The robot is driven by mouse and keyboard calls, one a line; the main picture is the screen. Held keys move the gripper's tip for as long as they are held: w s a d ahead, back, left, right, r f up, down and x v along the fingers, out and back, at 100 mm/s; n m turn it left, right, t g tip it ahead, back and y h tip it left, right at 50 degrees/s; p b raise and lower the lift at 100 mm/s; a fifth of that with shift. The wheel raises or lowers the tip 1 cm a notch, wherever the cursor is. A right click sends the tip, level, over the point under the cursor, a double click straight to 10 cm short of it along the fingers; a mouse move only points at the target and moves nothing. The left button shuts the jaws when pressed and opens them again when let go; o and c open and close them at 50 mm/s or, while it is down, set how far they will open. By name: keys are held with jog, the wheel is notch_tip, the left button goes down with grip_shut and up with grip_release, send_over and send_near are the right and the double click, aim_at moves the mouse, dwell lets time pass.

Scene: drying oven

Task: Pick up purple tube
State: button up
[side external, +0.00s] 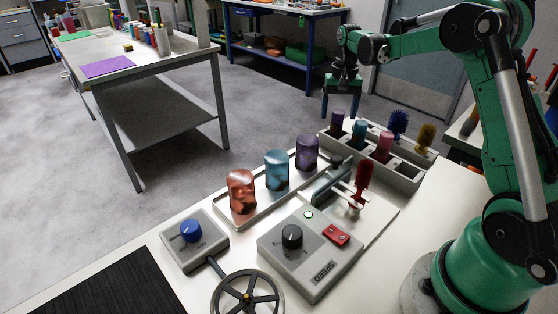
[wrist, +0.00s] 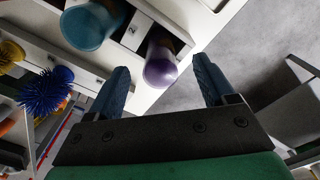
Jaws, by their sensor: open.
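The purple tube (side external: 337,119) stands in the back left slot of a grey rack (side external: 404,180) in the side external view. In the wrist view the purple tube (wrist: 160,68) shows near the top, in line with the gap between the fingers. My gripper (side external: 340,112) points down over that end of the rack, with its fingers spread. In the wrist view my gripper (wrist: 159,66) is open and has nothing between its fingers. I cannot tell exactly how far the fingertips are from the tube.
A teal tube (side external: 360,130), a pink tube (side external: 384,146), a blue brush (side external: 398,123) and a yellow brush (side external: 426,135) stand in the rack. Orange, blue and purple jars stand on a tray (side external: 262,208).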

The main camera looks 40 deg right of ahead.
jog(key=shift+f, duration=0.95)
grip_shut()
jog(key=shift+r, duration=0.1)
